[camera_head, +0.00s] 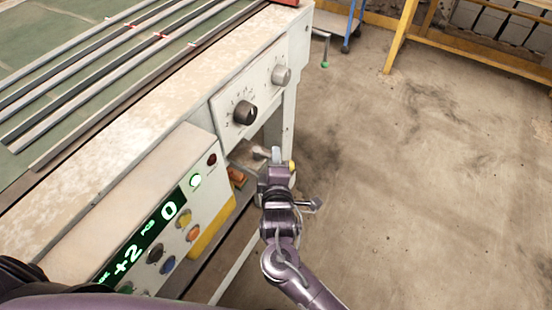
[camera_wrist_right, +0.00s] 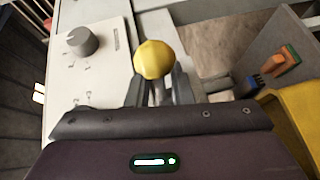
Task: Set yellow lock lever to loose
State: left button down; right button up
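The yellow lock lever shows its round yellow knob (camera_wrist_right: 154,58) in the middle of the right wrist view. In the head view only a small yellow part (camera_head: 292,166) shows beside my right gripper (camera_head: 280,158). In the right wrist view the fingers of my right gripper (camera_wrist_right: 158,88) stand on either side below the knob, with a thin stem between them. The knob covers the fingertips, so I cannot tell whether they press on the lever. My left gripper is not in view.
A white panel with a black dial (camera_head: 244,113) and a grey dial (camera_head: 281,75) is on the machine's side. A control box (camera_head: 150,215) with a green display and buttons stands nearer. The concrete floor (camera_head: 430,190) to the right is clear.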

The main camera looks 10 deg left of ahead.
jog(key=shift+s, duration=0.1)
jog(key=v, duration=0.7)
jog(key=shift+s, duration=0.3)
jog(key=shift+d, duration=0.1)
jog(key=s+d+f+m+g+h, duration=0.15)
jog(key=d+f, duration=0.35)
jog(key=f, duration=0.5)
jog(key=s+d+f+m+g, duration=0.1)
jog(key=d+f+m+g, duration=0.3)
jog(key=f, duration=0.7)
jog(key=s+d+f+m+g+h, duration=0.1)
jog(key=s+d+f, duration=0.1)
jog(key=d+f, duration=0.6)
jog(key=s+d+f+m+g+h+p, duration=0.1)
jog(key=s+d+f+m+g, duration=0.1)
jog(key=s+d+f, duration=0.35)
jog(key=s+d+f+m+g, duration=0.2)
jog(key=s+f+m, duration=0.1)
jog(key=s+f, duration=0.4)
jog(key=s+d+f+m+g, duration=0.2)
jog(key=s+d+f, duration=0.1)
jog(key=s, duration=0.5)
jog(key=s+d+f+m+g, duration=0.2)
jog(key=s+d+f+m, duration=0.1)
jog(key=s, duration=0.5)
jog(key=shift+s+d+f+m, duration=0.2)
jog(key=shift+d+f+m, duration=0.15)
jog(key=shift+f, duration=0.25)
